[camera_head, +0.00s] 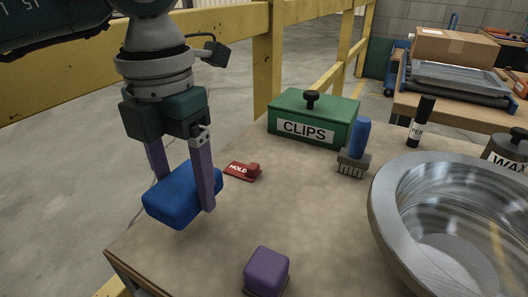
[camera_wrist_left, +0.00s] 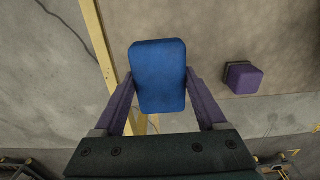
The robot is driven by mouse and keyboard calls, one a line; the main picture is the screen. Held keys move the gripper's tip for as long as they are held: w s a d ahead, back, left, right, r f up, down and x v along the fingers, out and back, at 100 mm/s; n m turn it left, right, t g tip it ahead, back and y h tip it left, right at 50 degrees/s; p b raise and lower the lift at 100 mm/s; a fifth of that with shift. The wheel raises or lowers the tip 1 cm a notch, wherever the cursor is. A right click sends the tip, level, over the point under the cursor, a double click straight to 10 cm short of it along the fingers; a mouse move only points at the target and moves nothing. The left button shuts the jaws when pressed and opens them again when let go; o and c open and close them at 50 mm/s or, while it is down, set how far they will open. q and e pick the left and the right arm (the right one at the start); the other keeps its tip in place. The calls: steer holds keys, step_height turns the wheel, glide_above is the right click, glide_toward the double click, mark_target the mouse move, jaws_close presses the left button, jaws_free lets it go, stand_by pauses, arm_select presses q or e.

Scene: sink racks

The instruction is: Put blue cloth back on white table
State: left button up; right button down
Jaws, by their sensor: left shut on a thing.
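The blue cloth (camera_head: 180,198) looks like a thick, rounded blue block. My left gripper (camera_head: 187,190) is shut on it, one purple finger on each side, and holds it at the table's left edge. In the left wrist view the blue cloth (camera_wrist_left: 158,80) sits between the fingertips (camera_wrist_left: 159,76), partly over the edge and partly over the tabletop. The table (camera_head: 190,262) looks tan-brown rather than white. The gap between cloth and table is hard to judge. My right gripper is not in view.
A purple block (camera_head: 266,271) stands near the front edge. A red HOLD tag (camera_head: 243,171), green CLIPS box (camera_head: 313,120), blue-handled brush (camera_head: 357,145), black marker (camera_head: 421,122), WAX container (camera_head: 508,153) and big metal bowl (camera_head: 450,225) occupy the table. A yellow rail (camera_head: 262,60) runs behind.

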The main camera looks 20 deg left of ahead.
mark_target(194, 224)
arm_select(q)
step_height(194, 224, down, 4)
steer(key=shift+f+b, duration=0.15)
steer(key=shift+b, duration=0.2)
steer(key=shift+f, duration=0.15)
steer(key=o, duration=1.2)
steer(key=shift+o, duration=0.2)
